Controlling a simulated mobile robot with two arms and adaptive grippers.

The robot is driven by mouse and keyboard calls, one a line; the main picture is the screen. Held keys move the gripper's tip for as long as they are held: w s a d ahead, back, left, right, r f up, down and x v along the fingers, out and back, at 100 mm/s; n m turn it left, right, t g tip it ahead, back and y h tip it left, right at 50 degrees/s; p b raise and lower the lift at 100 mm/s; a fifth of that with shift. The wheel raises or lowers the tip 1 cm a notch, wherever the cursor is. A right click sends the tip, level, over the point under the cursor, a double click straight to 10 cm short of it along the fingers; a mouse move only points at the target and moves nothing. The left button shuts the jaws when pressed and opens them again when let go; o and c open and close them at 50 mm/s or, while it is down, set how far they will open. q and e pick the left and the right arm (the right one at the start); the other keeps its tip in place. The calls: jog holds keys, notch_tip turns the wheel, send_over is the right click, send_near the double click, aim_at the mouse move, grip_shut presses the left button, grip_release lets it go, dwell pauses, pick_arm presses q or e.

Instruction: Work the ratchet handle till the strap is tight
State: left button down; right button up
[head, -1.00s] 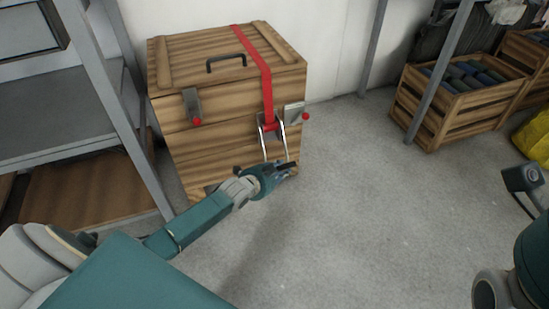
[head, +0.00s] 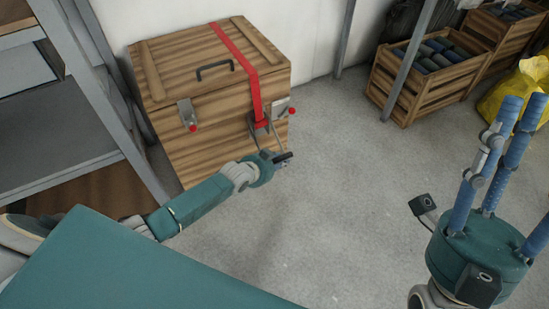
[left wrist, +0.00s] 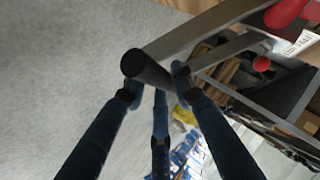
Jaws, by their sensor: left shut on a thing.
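A wooden crate (head: 205,145) with a lid stands against the wall. A red strap (head: 243,65) runs over its lid and down the front to a metal ratchet (head: 259,126). The ratchet's handle slants down and out from the crate front to a black grip (head: 285,156). My left gripper (head: 279,161) is shut on this grip. The left wrist view shows the dark grip (left wrist: 147,69) between my blue fingers (left wrist: 155,88), with metal handle bars running to the upper right. My right gripper (head: 522,110) is open and empty at the right, fingers pointing up.
A metal shelf rack (head: 95,95) stands close at the crate's left. Latches with red knobs (head: 187,114) sit on the crate front. Open crates of rolls (head: 425,88) and a yellow bag (head: 510,97) lie at the back right. The floor between is clear.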

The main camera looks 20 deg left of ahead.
pick_arm(q)
jog(key=shift+s+d+r+p, duration=0.15)
jog(key=shift+d+r+p, duration=0.05)
jog(key=shift+r+p, duration=0.25)
jog(key=shift+s+d+r+p, duration=0.1)
jog(key=shift+d+r+p, duration=0.05)
jog(key=shift+r+p, duration=0.3)
jog(key=shift+d+r+p, duration=0.15)
jog(key=shift+r+p, duration=0.55)
jog(key=shift+p, duration=0.25)
jog(key=shift+r, duration=0.1)
pick_arm(e)
jog(key=w+f+g+h, duration=0.2)
jog(key=w+f+g, duration=0.3)
jog(key=f, duration=0.4)
jog(key=w+a+f+g+h, duration=0.1)
jog(key=w+f+g+h, duration=0.1)
jog(key=w+f+g, duration=0.4)
notch_tip(320, 180, down, 3)
jog(key=shift+w+a+f+g, duration=0.2)
jog(key=shift+w+a+g, duration=0.1)
jog(key=shift+w, duration=0.8)
